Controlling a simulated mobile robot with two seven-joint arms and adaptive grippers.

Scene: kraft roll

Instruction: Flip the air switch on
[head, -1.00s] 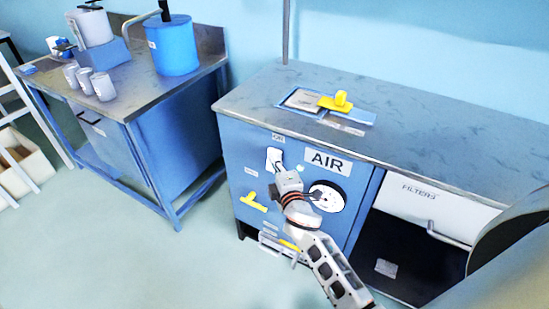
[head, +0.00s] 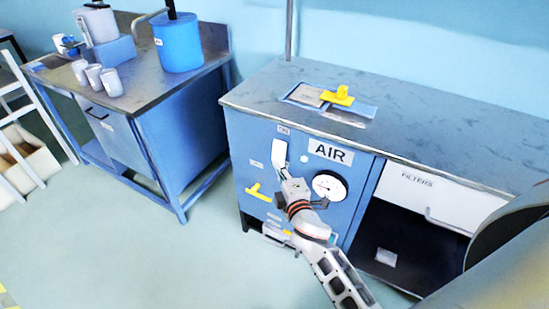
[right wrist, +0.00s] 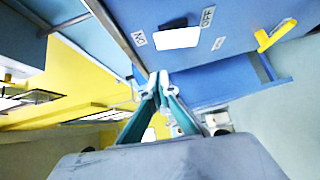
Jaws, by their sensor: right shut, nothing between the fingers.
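The air switch (head: 279,152) is a white rocker plate on the blue cabinet front, left of the AIR sign (head: 330,152), with a small ON label (head: 283,130) above it. The switch also shows in the right wrist view (right wrist: 178,38), between an ON label (right wrist: 138,38) and an OFF label (right wrist: 208,16). My right gripper (head: 284,173) is shut and empty just below the switch. Its closed fingertips (right wrist: 158,76) show in the right wrist view, a little off the plate; contact is not visible. My left gripper is not in view.
A round gauge (head: 329,186) sits right of my gripper, and a yellow handle (head: 259,193) is at its left. A drawer marked FILTERS (head: 425,194) is on the right. A yellow object (head: 339,96) lies on the worktop. Open floor lies in front.

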